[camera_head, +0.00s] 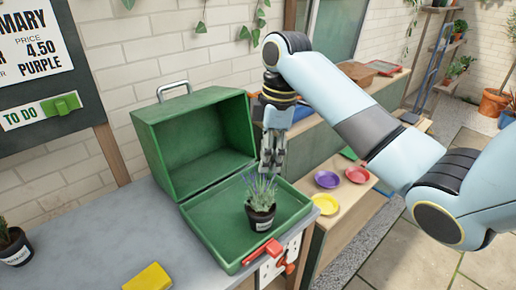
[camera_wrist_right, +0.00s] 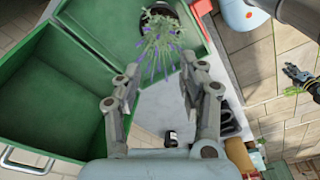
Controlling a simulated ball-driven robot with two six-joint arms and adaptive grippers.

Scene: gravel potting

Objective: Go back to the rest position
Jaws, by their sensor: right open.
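A lavender plant in a black labelled pot (camera_head: 260,217) stands upright in the low front half of an open green case (camera_head: 188,215). Its purple flowers (camera_wrist_right: 160,45) show between and beyond my fingers in the right wrist view. The case's deeper half (camera_head: 165,150) stands behind, with a metal handle on top. My right gripper (camera_head: 272,160) points down above and slightly right of the plant in the head view. Its fingers (camera_wrist_right: 160,68) are apart with nothing held between them. My left gripper does not show in the head view.
A red latch (camera_head: 262,252) is on the case's front edge. A yellow sponge-like block (camera_head: 148,277) and another potted plant (camera_head: 14,246) are on the grey counter. Purple, red and yellow dishes (camera_head: 326,202) sit on a lower shelf at right. Open paving lies at far right.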

